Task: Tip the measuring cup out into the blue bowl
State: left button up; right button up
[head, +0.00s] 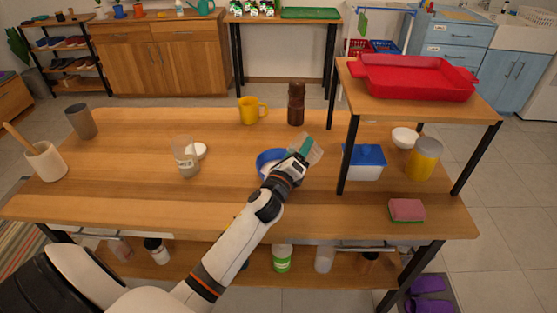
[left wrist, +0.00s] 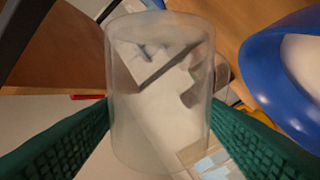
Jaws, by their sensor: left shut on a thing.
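The clear measuring cup (left wrist: 160,95) is between the green finger pads of my left gripper (left wrist: 160,135), which is shut on it. In the head view the cup (head: 316,153) is held above the table, tilted, just right of the blue bowl. My left gripper (head: 306,148) partly covers it there. Its contents cannot be made out. The blue bowl (head: 262,158) stands on the table, partly hidden behind my left wrist. Its blue rim and pale inside show at the right of the left wrist view (left wrist: 262,75). My right gripper is not in view.
A raised shelf with a red tray (head: 415,82) stands right of the cup, a blue-lidded box (head: 364,163) under it. A brown grinder (head: 296,103) and yellow mug (head: 250,110) stand behind. A clear glass (head: 186,158) and white dish (head: 200,150) are left.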

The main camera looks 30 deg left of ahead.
pick_arm(q)
jog(key=d+m+p, duration=0.1)
jog(key=m, duration=0.2)
jog(key=d+m+p, duration=0.1)
jog(key=d+m, duration=0.1)
jog(key=m, duration=0.1)
jog(key=w+d+m+h+p, duration=0.1)
jog(key=d+m, duration=0.1)
jog(key=shift+w+d+f+m+g+p, duration=0.1)
jog(key=shift+f+m+g+p, duration=0.2)
jog(key=shift+f+m, duration=0.1)
notch_tip(320, 180, up, 20)
jog(key=d+m+p, duration=0.1)
jog(key=m+p, duration=0.1)
jog(key=p, duration=1.9)
notch_tip(320, 180, up, 6)
jog(key=p, duration=0.1)
send_over(318, 157)
jog(key=d, duration=0.1)
jog(key=shift+d+r, duration=0.15)
jog(key=shift+d, duration=0.05)
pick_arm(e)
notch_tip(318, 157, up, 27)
